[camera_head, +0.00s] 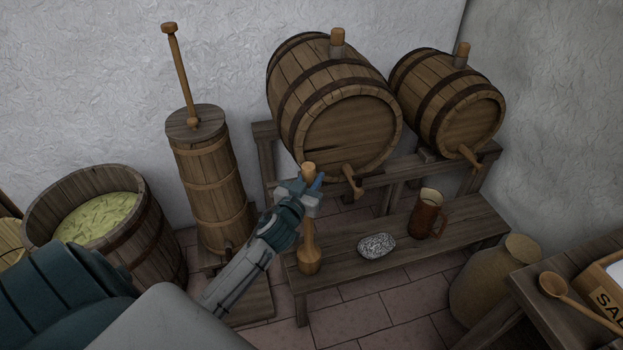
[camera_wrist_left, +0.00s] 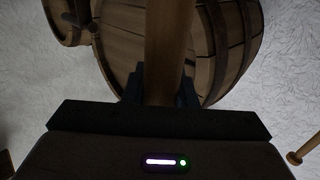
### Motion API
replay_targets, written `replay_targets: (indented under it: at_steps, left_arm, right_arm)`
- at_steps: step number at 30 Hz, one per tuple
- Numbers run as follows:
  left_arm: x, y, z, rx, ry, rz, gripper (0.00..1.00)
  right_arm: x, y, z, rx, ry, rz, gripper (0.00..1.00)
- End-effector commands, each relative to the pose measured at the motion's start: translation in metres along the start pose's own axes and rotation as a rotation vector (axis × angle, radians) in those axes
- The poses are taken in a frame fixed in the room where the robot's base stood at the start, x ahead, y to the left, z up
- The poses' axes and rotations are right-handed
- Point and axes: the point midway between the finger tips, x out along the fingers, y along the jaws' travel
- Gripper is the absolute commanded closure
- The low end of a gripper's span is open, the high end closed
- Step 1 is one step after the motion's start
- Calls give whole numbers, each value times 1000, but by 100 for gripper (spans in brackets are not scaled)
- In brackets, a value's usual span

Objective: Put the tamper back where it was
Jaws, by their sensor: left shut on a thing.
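The wooden tamper (camera_head: 309,259) is upright, with a rounded knob at its top and a wider head at its bottom. My left gripper (camera_head: 310,190) is shut around its shaft just below the knob. The tamper's head is at the left end of the low bench (camera_head: 345,272); I cannot tell whether it touches the bench top. In the left wrist view the tamper shaft (camera_wrist_left: 167,50) stands between the dark fingers (camera_wrist_left: 162,88), with a barrel behind it. My right gripper is not in view.
A tub of shredded cabbage (camera_head: 95,215) stands at the left, beside a tall churn (camera_head: 207,180). Two barrels (camera_head: 345,125) lie on a rack behind the bench. A stone (camera_head: 377,245) and a brown jug (camera_head: 427,213) are on the bench. A sack (camera_head: 497,280) stands at the right.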

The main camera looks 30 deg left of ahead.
Motion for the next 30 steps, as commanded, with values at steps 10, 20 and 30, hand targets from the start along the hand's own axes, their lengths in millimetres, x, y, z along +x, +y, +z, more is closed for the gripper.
replay_targets:
  at_steps: [10, 20, 30]
  left_arm:
    - [0, 0, 1, 0, 0, 0, 53]
    - [-12, 0, 2, 1, -2, 0, 53]
    - [-80, 0, 3, 2, -2, 2, 53]
  right_arm:
    - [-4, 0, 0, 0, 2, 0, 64]
    - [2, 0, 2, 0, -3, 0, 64]
    - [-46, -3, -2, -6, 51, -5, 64]
